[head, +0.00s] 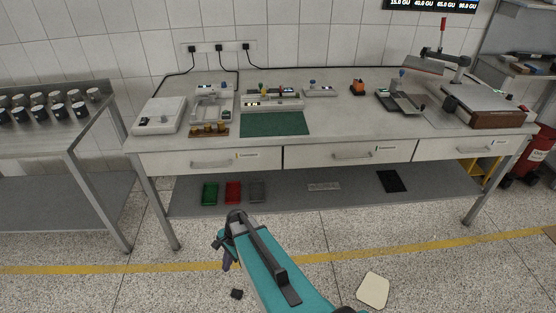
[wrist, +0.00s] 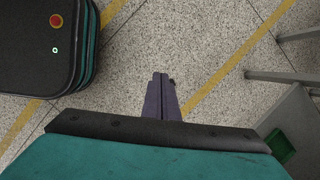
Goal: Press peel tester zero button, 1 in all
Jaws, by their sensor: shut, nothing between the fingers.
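My gripper (wrist: 162,76) points down at the speckled floor in the wrist view, fingers together and empty. In the head view it is low in front of the bench, at the end of my teal arm, and its fingertips are hard to make out. Several instruments stand on the bench, well away from it. A long pale device (head: 284,103) with small coloured parts on top stands behind a green mat. A grey framed device (head: 199,112) stands to its left. I cannot tell for sure which is the peel tester, and no zero button can be made out.
The bench (head: 340,130) has clear room along its front edge. A white scale-like box (head: 152,127) is at its left, a lever press (head: 443,48) at its right. A side table (head: 40,142) holds several dark jars. A pale slab (head: 372,290) lies low at right.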

